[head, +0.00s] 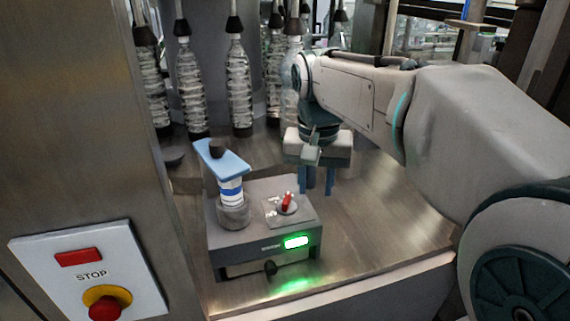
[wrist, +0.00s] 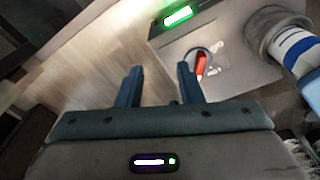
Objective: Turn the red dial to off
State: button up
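The red dial (head: 288,201) sits on a pale plate on top of a grey labeller box (head: 265,243), to the right of the reel post. It also shows in the wrist view (wrist: 201,65), just beyond the right fingertip. The dial's red handle stands out from a round base; I cannot read its marks. My gripper (head: 318,180) is above and behind the box's right side, apart from the dial. In the wrist view its two blue fingers (wrist: 161,70) are spread with nothing between them. A green lit display (head: 296,242) glows on the box front.
A post with a blue-and-white reel (head: 231,192) and blue arm (head: 220,157) rises left of the dial. Several hanging bottles (head: 239,88) stand behind. A stop panel (head: 90,270) is at front left. Bare metal table (head: 390,225) lies to the right.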

notch_tip(320, 180, up, 7)
jog(key=m+g+p, duration=0.1)
jog(key=p, duration=0.1)
send_over(286, 197)
notch_tip(286, 197, down, 14)
jog(key=shift+s+r, duration=0.1)
grip_shut()
